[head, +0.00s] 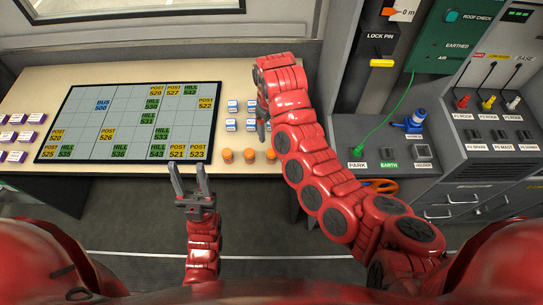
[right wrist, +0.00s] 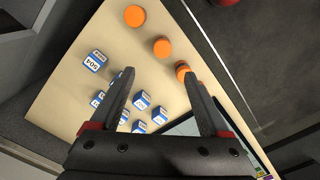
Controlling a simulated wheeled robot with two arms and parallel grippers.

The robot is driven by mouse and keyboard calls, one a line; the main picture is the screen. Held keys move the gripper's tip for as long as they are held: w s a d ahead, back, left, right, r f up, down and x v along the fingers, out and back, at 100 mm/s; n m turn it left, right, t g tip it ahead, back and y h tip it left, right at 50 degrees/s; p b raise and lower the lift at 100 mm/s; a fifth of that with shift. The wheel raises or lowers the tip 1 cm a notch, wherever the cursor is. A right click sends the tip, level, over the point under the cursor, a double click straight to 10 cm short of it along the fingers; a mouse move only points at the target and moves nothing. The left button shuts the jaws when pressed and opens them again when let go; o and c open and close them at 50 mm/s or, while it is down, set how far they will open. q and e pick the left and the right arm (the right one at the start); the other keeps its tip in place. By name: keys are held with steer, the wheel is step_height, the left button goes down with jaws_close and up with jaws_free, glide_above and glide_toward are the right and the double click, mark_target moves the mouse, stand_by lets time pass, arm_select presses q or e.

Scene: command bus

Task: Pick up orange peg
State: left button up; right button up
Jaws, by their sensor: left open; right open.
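Three short orange pegs stand in a row near the front edge of the table: the left peg (head: 227,155), the middle peg (head: 250,156) and the right peg (head: 271,154). The right wrist view shows one peg (right wrist: 134,15) at the top, one (right wrist: 162,47) just beyond the gap between my fingers, and one (right wrist: 180,68) partly hidden by the right-hand finger. My right gripper (right wrist: 157,74) is open and empty above the table, fingers pointing toward the pegs. My left gripper (head: 189,180) is open and empty, in front of the table edge.
Several blue-and-white blocks (head: 232,106) stand behind the pegs, some hidden by my right arm. A console (head: 390,163) with a blue fitting (head: 415,118) stands right.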

steer(key=b, duration=0.2)
glide_above(272, 152)
steer(key=f, duration=0.5)
steer(key=shift+w+a+f, duration=0.1)
steer(key=shift+w+a, duration=0.1)
steer(key=shift+w, duration=0.05)
steer(key=shift+d+f+p, duration=0.1)
steer(key=shift+f+p, duration=0.55)
steer(key=shift+f, duration=0.2)
steer(key=shift+w+f, duration=0.1)
steer(key=shift+f, duration=0.25)
steer(key=shift+f+p, duration=0.35)
steer(key=shift+p, duration=0.25)
steer(key=f+p, duration=0.1)
steer(key=f, duration=0.2)
steer(key=shift+s+f+p, duration=0.2)
steer(key=shift+s+p, duration=0.15)
steer(key=shift+s, duration=0.05)
steer(key=shift+f, duration=0.75)
jaws_close()
